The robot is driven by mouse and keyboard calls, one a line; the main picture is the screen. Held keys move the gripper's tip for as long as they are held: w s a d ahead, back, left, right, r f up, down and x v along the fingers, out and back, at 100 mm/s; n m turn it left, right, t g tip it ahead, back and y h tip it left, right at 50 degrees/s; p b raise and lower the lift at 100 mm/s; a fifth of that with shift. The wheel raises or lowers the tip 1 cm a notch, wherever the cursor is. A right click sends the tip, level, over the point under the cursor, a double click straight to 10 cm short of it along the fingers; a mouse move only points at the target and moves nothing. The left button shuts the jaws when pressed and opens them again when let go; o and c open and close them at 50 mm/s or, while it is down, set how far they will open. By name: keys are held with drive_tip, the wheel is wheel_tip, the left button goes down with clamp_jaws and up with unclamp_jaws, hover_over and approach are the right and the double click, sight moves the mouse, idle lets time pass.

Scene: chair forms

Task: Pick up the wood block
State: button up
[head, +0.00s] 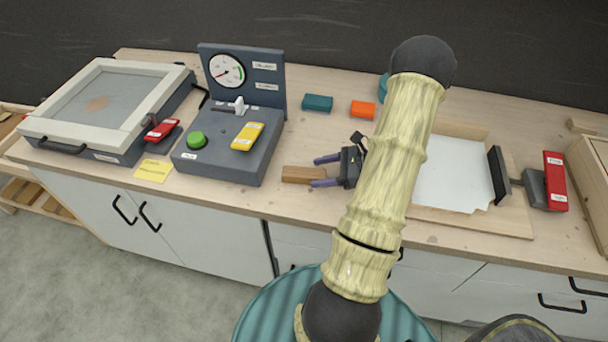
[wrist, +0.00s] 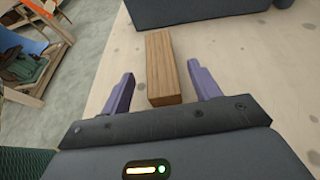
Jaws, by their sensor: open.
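The wood block (head: 297,174) is a brown, oblong piece lying on the light wooden worktop, near its front edge and right of the grey gauge box. In the wrist view the wood block (wrist: 164,68) lies lengthwise between the two purple fingers, with a gap on each side. My gripper (head: 325,171) is open, its fingers pointing left at the block's right end. In the wrist view my gripper (wrist: 161,85) shows its fingers spread and holding nothing. The exact fingertip height above the worktop is hard to tell.
The grey gauge box (head: 229,142) with a yellow switch stands left of the block. A teal block (head: 317,103) and an orange block (head: 362,109) lie behind. A white-topped tray (head: 451,172) is at right.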

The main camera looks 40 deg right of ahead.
sight(310, 173)
drive_tip(key=x, duration=0.4)
drive_tip(key=shift+w+f, duration=0.1)
idle(0.3)
drive_tip(key=c, duration=1.1)
wheel_tip(310, 173, up, 10)
drive_tip(key=shift+r, duration=0.1)
